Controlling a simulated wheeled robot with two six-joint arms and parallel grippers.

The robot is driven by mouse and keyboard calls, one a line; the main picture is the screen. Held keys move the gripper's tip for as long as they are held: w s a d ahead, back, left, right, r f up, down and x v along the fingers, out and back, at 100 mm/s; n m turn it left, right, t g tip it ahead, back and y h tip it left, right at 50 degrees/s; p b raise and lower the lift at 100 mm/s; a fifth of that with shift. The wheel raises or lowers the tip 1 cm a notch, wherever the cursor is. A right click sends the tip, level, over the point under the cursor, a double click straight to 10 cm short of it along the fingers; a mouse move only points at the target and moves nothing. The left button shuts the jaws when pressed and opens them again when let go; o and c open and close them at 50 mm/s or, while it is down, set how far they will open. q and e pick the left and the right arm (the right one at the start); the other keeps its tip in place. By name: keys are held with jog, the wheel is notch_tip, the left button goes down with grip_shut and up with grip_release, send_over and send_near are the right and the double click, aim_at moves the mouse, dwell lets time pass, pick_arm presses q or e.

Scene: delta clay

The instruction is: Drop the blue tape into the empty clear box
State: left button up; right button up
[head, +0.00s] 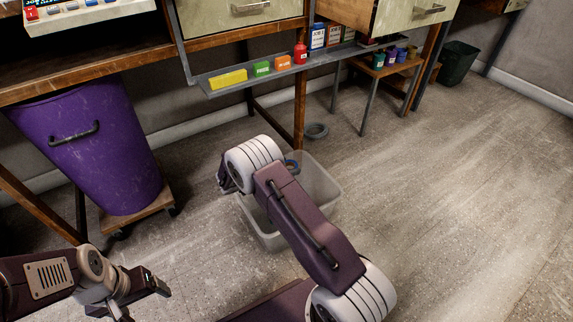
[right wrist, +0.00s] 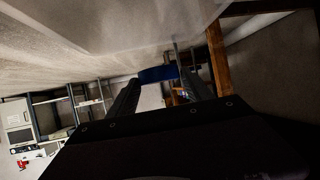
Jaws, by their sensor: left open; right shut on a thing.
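The clear box (head: 325,185) stands on the floor in the middle of the head view, partly covered by my right arm. My right gripper (right wrist: 160,82) is shut on the blue tape (right wrist: 158,74), which shows between the fingertips in the right wrist view. In the head view a bit of blue ring (head: 293,164) shows beside my arm, over the back part of the box; its height above the box floor is hard to tell. My left gripper (head: 150,287) is open and empty at the lower left, away from the box.
A grey ring (head: 316,130) lies on the floor behind the box. A purple bin (head: 95,150) stands on a wheeled board at the left. A shelf (head: 225,88) with small coloured boxes and a workbench are behind. The floor at the right is clear.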

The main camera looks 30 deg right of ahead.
notch_tip(320, 180, down, 4)
jog(key=shift+r+b, duration=0.1)
jog(key=shift+b, duration=0.55)
jog(key=o, duration=1.4)
jog(key=p+v, duration=0.5)
jog(key=v, duration=0.4)
jog(key=shift+p, duration=0.3)
